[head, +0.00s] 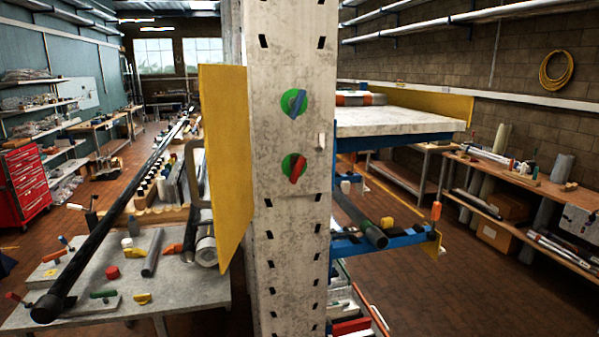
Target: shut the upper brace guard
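A pale, worn upright mast (290,215) with slots fills the middle of the head view. A tall yellow panel (226,160), which looks like the upper brace guard, stands out from the mast's left side, edge partly toward me, so it looks open. A grey bar handle (193,170) shows at its left edge. On the mast's face are two green round knobs, the upper with a blue lever (294,103) and the lower with a red lever (294,167). A small pale tab (321,141) sits at the mast's right edge. My gripper is not in view.
A grey worktable (190,287) with tools and a long black pole (110,225) lies left of the mast. Right of it are a shelf (395,121), a blue bracket (385,243) and a wall bench (520,180). Brick floor (450,300) is clear at lower right.

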